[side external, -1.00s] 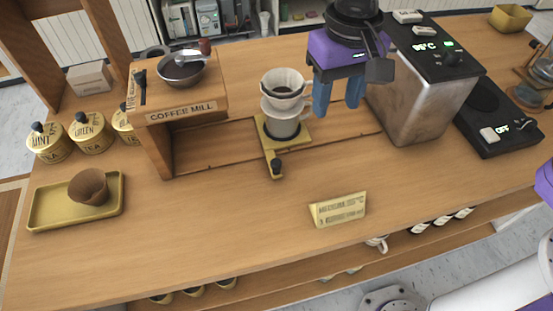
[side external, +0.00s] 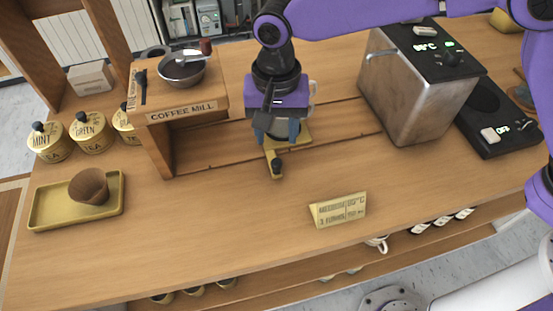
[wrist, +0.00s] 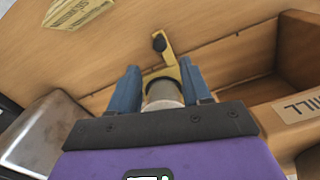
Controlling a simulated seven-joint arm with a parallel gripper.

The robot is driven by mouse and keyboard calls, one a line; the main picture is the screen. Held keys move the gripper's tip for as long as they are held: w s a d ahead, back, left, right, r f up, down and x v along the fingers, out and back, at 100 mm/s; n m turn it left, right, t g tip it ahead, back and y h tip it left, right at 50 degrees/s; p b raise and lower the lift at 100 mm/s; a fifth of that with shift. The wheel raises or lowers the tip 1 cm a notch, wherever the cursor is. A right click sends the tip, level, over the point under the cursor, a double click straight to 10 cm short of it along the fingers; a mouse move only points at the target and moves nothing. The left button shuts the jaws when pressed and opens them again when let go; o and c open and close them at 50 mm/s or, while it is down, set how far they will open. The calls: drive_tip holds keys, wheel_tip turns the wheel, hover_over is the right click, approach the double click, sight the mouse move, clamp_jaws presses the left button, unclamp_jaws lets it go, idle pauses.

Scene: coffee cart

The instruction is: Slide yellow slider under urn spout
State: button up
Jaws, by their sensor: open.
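The yellow slider (side external: 276,162) lies on the wooden table in the side view, with a short handle and dark knob at its front. It also shows in the wrist view (wrist: 170,60), its knob pointing away from my gripper. A white cup (side external: 311,88) stands on it, mostly hidden behind my gripper. My gripper (side external: 276,138) is open, with blue fingers on either side of the cup in the wrist view; I cannot tell whether they touch it.
The wooden coffee mill stand (side external: 180,108) is close on the left. Grooves run along the table from the mill toward the urn. A yellow sign (side external: 338,210) stands in front. A yellow tray (side external: 112,209) with a brown filter (side external: 89,186) is at far left.

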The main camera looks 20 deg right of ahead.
sight(277, 162)
wheel_tip(277, 162, down, 10)
drive_tip(key=shift+r, duration=0.1)
idle(0.4)
clamp_jaws()
